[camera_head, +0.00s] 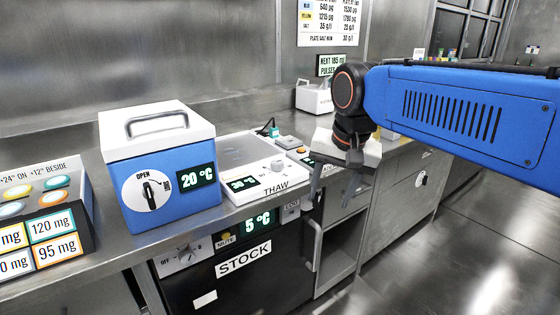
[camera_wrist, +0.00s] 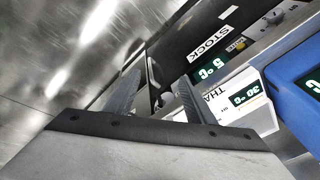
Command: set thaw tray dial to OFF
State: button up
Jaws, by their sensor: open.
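The thaw tray (camera_head: 232,153) is a flat white unit on the steel counter, marked THAW, with a display (camera_head: 243,183) reading 30 °C. Its round white dial (camera_head: 277,165) is on the sloped front right; its setting is too small to read. In the wrist view part of the tray (camera_wrist: 260,119) and its display (camera_wrist: 246,93) show upside down, while the dial cannot be made out there. My gripper (camera_head: 334,188) is open and empty, pointing down in front of the counter, to the right of the dial and apart from it. Its fingers also show in the wrist view (camera_wrist: 157,98).
A blue box (camera_head: 160,180) with a white lid, reading 20 °C, stands left of the tray. The black STOCK unit (camera_head: 240,285) with its own dial (camera_head: 184,256) is below. Small items (camera_head: 289,142) sit right of the tray. Floor (camera_head: 450,260) at right is clear.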

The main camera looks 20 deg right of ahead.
jog(key=w+a+r+m+g, duration=0.1)
jog(key=w+a+r+m, duration=0.1)
jog(key=w+r+m, duration=0.6)
jog(key=m+g, duration=0.2)
jog(key=m, duration=0.4)
send_near(278, 162)
jog(key=f, duration=0.9)
jog(key=shift+w+a, duration=0.1)
jog(key=shift+w, duration=0.15)
jog(key=c, duration=1.1)
